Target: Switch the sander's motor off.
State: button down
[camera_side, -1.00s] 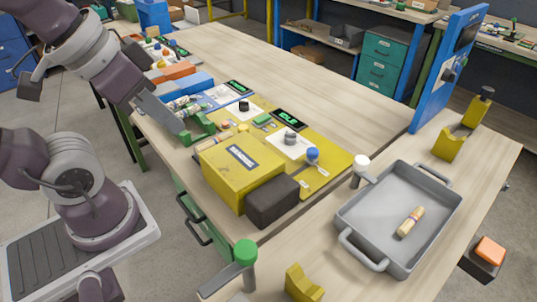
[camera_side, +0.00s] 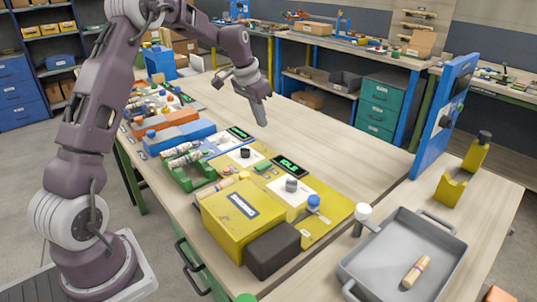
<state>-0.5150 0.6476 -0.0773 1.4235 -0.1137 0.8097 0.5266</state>
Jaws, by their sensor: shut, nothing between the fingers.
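A yellow machine box (camera_side: 240,212) with a label too small to read stands on the near part of the table, a dark block (camera_side: 272,250) at its front end. I cannot tell for certain that it is the sander. Its yellow base plate (camera_side: 322,226) carries a lit green display (camera_side: 288,166), a grey knob (camera_side: 291,185) on a white panel, a blue knob (camera_side: 313,202), a black knob (camera_side: 245,152) and a small green part (camera_side: 262,166). No switch position is readable. My gripper (camera_side: 262,118) is shut and empty, pointing down above bare tabletop behind these controls, apart from them.
Blue (camera_side: 188,140) and orange (camera_side: 165,132) machines stand beyond. A grey tray (camera_side: 440,245) with one wood piece (camera_side: 416,271) is at right. Tabletop behind the controls is clear.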

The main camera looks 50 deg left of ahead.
aim_at(269, 162)
jog(key=x, duration=0.9)
jog(key=s+x, duration=0.1)
jog(key=x, duration=0.3)
jog(key=shift+f, duration=0.55)
jog(key=shift+w+f, duration=0.15)
jog(key=shift+f, duration=0.15)
jog(key=shift+r, duration=0.1)
jog(key=shift+s+r, duration=0.3)
jog(key=shift+s, duration=0.45)
